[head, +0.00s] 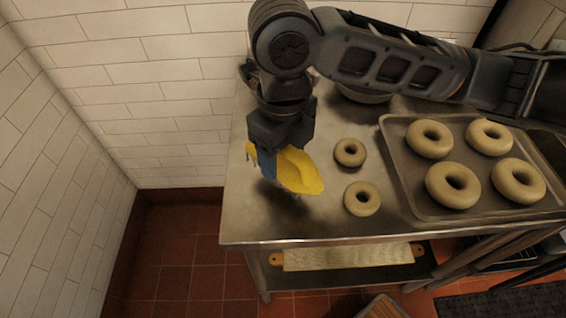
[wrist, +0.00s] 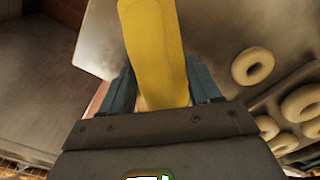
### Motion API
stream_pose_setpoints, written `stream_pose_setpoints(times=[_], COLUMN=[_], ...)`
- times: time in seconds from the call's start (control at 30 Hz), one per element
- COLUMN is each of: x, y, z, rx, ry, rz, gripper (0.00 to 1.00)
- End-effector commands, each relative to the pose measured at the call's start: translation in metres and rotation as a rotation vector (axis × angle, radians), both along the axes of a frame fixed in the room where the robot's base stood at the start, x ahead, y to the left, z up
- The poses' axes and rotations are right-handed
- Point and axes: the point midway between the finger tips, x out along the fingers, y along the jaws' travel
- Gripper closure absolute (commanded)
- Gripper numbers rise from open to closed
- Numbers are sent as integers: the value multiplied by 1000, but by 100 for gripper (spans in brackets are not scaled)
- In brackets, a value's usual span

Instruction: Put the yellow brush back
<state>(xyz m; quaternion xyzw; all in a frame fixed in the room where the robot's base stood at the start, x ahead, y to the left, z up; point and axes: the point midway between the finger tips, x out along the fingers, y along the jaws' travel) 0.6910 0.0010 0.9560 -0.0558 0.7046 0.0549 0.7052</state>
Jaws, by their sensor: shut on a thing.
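The yellow brush (head: 301,171) is in my gripper (head: 268,165), above the left part of the steel table (head: 330,222). The blue fingers are shut on the brush, and its yellow body sticks out to the right of them. In the wrist view the yellow brush (wrist: 155,50) runs up from between the blue fingers of my gripper (wrist: 158,92). Pale bristles show faintly at its left end and underneath. The head view does not clearly show how far it is above the tabletop.
Two bagels (head: 362,198) lie loose right of the brush. A tray (head: 398,165) with several bagels fills the table's right side. A bowl (head: 362,95) is partly hidden behind my arm. A rolling pin (head: 345,257) lies on the lower shelf. Tiled wall (head: 60,130) stands left.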

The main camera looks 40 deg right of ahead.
Motion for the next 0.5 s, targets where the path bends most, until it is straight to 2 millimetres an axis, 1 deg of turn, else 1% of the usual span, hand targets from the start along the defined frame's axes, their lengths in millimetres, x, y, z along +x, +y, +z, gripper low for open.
stream_pose_setpoints(times=[0.2, 0.3, 0.5], x=[-1, 0, 0], y=[0, 0, 0], z=[-28, -37, -40], rx=[2, 1, 0], ry=[3, 2, 1], rz=[-3, -3, -1], gripper=[66, 66, 66])
